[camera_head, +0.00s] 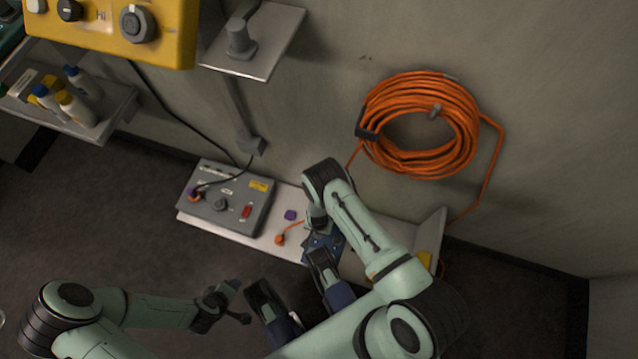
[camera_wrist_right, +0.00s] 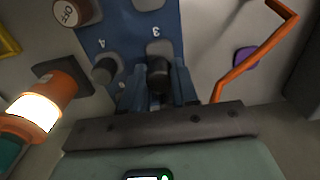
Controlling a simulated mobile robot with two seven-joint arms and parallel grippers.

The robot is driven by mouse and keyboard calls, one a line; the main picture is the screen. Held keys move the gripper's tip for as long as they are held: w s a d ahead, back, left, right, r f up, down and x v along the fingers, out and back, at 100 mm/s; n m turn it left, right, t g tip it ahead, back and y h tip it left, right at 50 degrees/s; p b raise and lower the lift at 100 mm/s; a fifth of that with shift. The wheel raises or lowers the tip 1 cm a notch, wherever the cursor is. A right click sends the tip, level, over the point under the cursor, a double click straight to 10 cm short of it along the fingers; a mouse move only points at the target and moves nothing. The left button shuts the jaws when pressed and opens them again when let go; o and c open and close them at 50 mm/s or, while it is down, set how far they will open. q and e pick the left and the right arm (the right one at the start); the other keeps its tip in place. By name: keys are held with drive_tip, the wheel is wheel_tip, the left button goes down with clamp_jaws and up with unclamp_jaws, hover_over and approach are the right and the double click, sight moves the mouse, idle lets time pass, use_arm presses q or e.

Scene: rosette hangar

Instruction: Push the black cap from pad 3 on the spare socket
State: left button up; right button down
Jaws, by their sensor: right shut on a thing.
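My right gripper (camera_wrist_right: 158,88) is shut on the black cap (camera_wrist_right: 158,72) in the right wrist view. The cap is dark and stands between the two blue fingers, just below the printed 3 on the blue board (camera_wrist_right: 125,30). A grey cylinder (camera_wrist_right: 104,70) stands to its left, near the printed 4. I cannot tell whether the cap still touches its pad. In the head view the blue board (camera_head: 318,243) is partly hidden under my right wrist, which hides the cap. My left gripper (camera_head: 240,302) is open and empty over the floor. I cannot identify the spare socket.
A grey control box (camera_head: 226,200) stands on the low white shelf (camera_head: 292,243). A purple piece (camera_head: 290,215) and an orange plug (camera_head: 280,240) with its cord lie beside it. An orange lamp (camera_wrist_right: 45,100) is left of my gripper. An orange hose coil (camera_head: 420,125) hangs on the wall.

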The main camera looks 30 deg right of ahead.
drive_tip(key=shift+r+p, duration=0.8)
drive_tip(key=shift+r, duration=0.65)
